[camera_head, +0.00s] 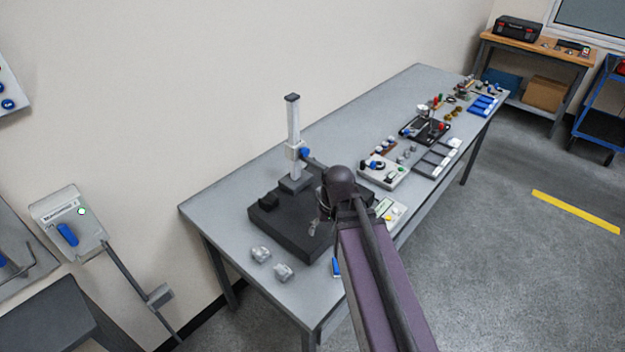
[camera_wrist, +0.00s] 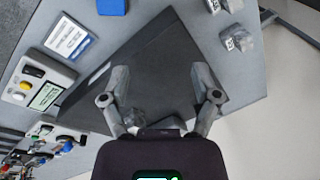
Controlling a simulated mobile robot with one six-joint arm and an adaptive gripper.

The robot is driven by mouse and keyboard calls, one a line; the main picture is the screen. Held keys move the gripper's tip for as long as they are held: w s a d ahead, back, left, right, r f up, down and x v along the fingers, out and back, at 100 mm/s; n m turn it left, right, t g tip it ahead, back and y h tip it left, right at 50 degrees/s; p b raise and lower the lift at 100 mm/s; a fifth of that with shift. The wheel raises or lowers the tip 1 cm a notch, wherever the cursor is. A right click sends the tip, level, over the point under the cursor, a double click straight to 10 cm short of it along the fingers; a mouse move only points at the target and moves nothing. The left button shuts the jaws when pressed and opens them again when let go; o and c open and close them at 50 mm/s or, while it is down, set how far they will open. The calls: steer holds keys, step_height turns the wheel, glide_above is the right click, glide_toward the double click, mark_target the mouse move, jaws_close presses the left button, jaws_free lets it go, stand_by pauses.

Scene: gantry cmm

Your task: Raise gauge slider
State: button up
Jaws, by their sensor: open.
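The height gauge (camera_head: 292,125) stands upright on a black surface plate (camera_head: 272,221) on the bench. Its gauge slider (camera_head: 294,151) sits on the lower half of the column, with a blue knob (camera_head: 305,153) on its right side. My gripper (camera_head: 314,227) is over the right part of the plate, to the right of and nearer than the gauge, partly hidden by my wrist. In the wrist view my gripper (camera_wrist: 161,78) is open, with the dark plate (camera_wrist: 150,60) below its fingers. I cannot make out the slider there.
Grey metal parts (camera_head: 270,262) lie at the bench's near end. A control box (camera_head: 384,172) and trays (camera_head: 436,160) stand further along the bench (camera_head: 225,215). A wall box (camera_head: 70,222) hangs at left. Open floor (camera_head: 500,250) lies to the right.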

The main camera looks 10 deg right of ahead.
steer(key=w+d+r+t+y+b, duration=0.1)
steer(key=w+d+r+t+y, duration=0.15)
steer(key=w+y, duration=0.55)
steer(key=t+y+b, duration=0.1)
steer(key=t+y, duration=0.1)
steer(key=t, duration=0.4)
glide_toward(307, 152)
steer(key=shift+s+d+r+n, duration=0.15)
steer(key=shift+s+d+r, duration=0.05)
steer(key=shift+s+d, duration=0.35)
steer(key=shift+s+d+r+n, duration=0.2)
steer(key=shift+s+d, duration=0.2)
steer(key=shift+d, duration=0.25)
steer(key=shift+w+a, duration=0.1)
steer(key=b+x, duration=0.4)
steer(key=x, duration=0.9)
steer(key=shift+w+a+f, duration=0.1)
steer(key=shift+w+a, duration=0.1)
steer(key=shift+d, duration=0.1)
jaws_close()
